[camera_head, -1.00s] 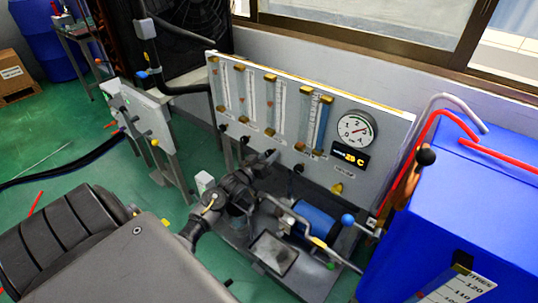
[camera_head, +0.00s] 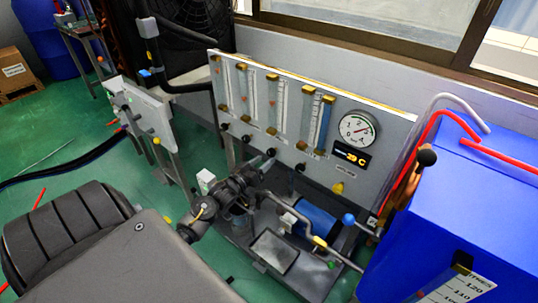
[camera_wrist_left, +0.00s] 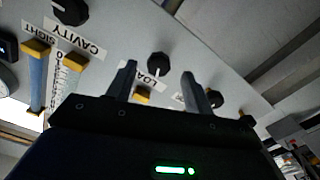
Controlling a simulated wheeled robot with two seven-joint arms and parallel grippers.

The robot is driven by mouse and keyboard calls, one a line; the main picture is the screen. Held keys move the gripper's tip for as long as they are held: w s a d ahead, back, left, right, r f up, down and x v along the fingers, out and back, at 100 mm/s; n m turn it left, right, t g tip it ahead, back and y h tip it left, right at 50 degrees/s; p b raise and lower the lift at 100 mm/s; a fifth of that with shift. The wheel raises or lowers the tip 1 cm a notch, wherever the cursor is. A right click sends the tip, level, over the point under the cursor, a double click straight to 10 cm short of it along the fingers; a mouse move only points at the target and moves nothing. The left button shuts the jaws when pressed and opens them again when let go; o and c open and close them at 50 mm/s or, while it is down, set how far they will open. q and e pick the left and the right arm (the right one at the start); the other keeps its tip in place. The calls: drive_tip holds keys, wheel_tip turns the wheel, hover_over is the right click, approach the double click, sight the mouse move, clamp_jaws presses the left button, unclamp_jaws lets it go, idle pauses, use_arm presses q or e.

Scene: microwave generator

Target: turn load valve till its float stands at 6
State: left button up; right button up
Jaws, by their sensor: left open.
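The load valve is a black knob (camera_wrist_left: 157,65) under a partly hidden "LOA…" label on the grey panel (camera_head: 350,185). In the left wrist view it sits beyond and between the two fingers of my left gripper (camera_wrist_left: 160,85), which are apart and not visibly touching it. In the head view my left gripper (camera_head: 268,161) is at the panel's lower edge, below the third tube, and hides most of that knob. My right gripper is not seen.
The cavity knob (camera_wrist_left: 70,12) and another black knob (camera_wrist_left: 215,98) flank the load knob. A round dial (camera_head: 357,130) sits on the panel's right. A blue cylinder (camera_head: 318,220) and pipes stand below. A large blue box (camera_head: 470,210) is at right.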

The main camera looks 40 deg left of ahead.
use_arm(q)
drive_tip(key=s, duration=0.6)
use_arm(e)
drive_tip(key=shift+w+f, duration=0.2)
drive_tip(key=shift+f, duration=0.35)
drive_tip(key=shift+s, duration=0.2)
